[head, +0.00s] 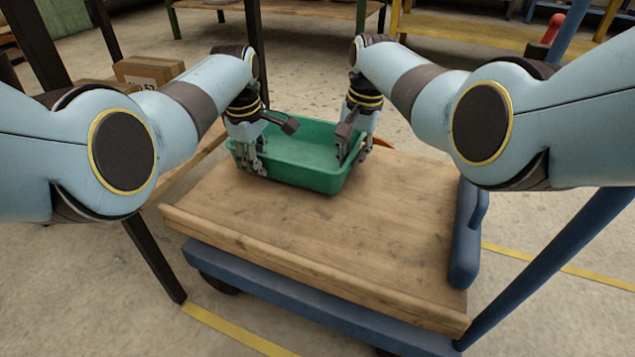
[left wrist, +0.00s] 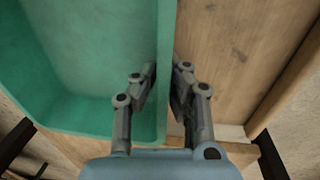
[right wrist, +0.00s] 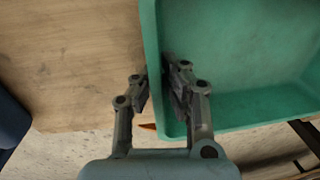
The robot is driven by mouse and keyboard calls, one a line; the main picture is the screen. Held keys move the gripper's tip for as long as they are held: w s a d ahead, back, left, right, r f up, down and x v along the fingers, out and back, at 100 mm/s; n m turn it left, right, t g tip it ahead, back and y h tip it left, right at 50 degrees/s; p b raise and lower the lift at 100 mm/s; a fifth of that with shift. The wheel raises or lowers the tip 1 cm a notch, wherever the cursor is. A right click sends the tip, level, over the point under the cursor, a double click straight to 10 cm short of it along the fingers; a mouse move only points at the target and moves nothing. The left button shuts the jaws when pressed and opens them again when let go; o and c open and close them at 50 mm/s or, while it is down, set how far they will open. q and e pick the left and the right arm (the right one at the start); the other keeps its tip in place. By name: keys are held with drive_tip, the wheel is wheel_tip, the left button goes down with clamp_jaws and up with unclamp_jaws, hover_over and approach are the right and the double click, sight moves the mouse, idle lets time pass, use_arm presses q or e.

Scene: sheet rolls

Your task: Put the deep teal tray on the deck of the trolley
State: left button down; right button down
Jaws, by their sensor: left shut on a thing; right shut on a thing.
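The deep teal tray (head: 300,176) is at the far end of the trolley's wooden deck (head: 330,235), level and empty inside. I cannot tell whether it touches the deck or hangs just above it. My left gripper (head: 254,165) is shut on the tray's left wall; the left wrist view shows its fingers (left wrist: 160,95) on both sides of the wall. My right gripper (head: 352,152) is shut on the right wall, and its fingers (right wrist: 158,88) straddle that wall in the right wrist view. The tray's far rim is partly hidden by my grippers.
The trolley has a blue frame (head: 300,300) and a blue handle post (head: 550,270) at the right. Cardboard boxes (head: 148,70) sit on a surface at the left, beside dark posts. The near part of the deck is clear. An orange thing (head: 382,142) shows behind the right gripper.

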use_arm(q)
drive_tip(key=shift+s+d+f, duration=0.15)
drive_tip(key=shift+d+f, duration=0.3)
drive_tip(key=shift+f, duration=0.4)
use_arm(e)
drive_tip(key=shift+w+a+f, duration=0.1)
drive_tip(key=shift+a+f, duration=0.25)
drive_tip(key=shift+f, duration=0.3)
use_arm(q)
drive_tip(key=c, duration=1.5)
unclamp_jaws()
drive_tip(key=shift+a+r, duration=0.1)
drive_tip(key=shift+c, duration=0.2)
use_arm(e)
drive_tip(key=c, duration=1.5)
unclamp_jaws()
drive_tip(key=shift+d, duration=0.1)
drive_tip(key=shift+c, duration=0.2)
use_arm(q)
drive_tip(key=shift+o, duration=0.3)
drive_tip(key=shift+a, duration=0.1)
use_arm(e)
drive_tip(key=shift+o, duration=0.3)
drive_tip(key=shift+d, duration=0.1)
use_arm(q)
drive_tip(key=shift+a, duration=0.1)
